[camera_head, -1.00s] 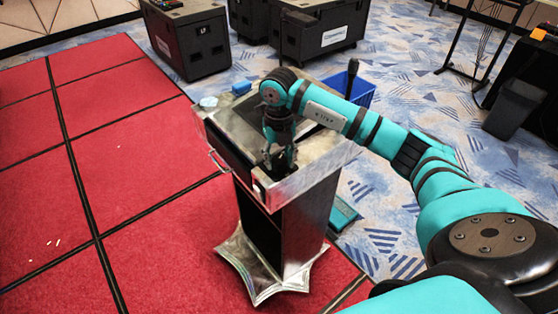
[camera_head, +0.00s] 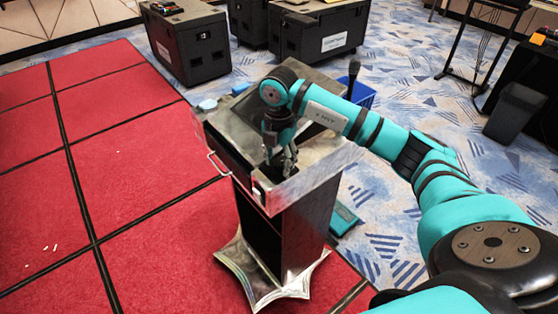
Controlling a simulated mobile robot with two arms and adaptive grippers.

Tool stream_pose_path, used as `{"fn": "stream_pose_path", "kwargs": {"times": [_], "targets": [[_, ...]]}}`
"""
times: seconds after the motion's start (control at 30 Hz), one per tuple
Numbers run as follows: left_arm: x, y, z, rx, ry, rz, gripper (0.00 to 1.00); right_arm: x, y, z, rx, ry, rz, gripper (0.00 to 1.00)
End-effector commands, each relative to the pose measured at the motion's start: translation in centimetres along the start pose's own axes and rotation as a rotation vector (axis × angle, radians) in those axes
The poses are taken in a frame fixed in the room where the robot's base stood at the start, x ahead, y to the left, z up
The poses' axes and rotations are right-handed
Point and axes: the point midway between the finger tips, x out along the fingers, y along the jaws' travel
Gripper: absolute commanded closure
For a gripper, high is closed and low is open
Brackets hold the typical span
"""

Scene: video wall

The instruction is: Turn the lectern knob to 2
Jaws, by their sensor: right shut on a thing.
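The lectern (camera_head: 318,178) stands in the middle of the view, with a silver top and a dark column on a metal foot. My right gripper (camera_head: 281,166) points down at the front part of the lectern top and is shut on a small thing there. That thing sits where the lectern knob would be, but the fingers hide it, so its setting cannot be read. My left gripper is not in view.
A microphone (camera_head: 353,72) rises at the lectern's back edge. Behind it is a blue crate (camera_head: 362,97). Black cases (camera_head: 189,45) stand at the back. A dark bin (camera_head: 514,112) is at the right.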

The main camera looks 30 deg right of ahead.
Motion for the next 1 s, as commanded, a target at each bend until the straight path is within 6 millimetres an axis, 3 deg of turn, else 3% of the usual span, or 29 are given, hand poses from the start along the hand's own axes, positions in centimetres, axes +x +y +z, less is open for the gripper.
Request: {"fn": "stream_pose_path", "kwargs": {"times": [0.3,0.8,0.83,1.0], "targets": [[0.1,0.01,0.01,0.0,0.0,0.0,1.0,-0.23,0.05,0.17,0.108,-0.004,0.004,0.91],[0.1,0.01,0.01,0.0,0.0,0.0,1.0,-0.26,0.07,0.17,0.125,-0.003,0.005,0.91],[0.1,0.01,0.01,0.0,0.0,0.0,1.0,-0.26,0.08,0.17,0.125,-0.003,0.005,0.56],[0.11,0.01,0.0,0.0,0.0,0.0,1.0,-0.17,0.04,0.12,0.123,-0.002,0.003,0.35]]}}
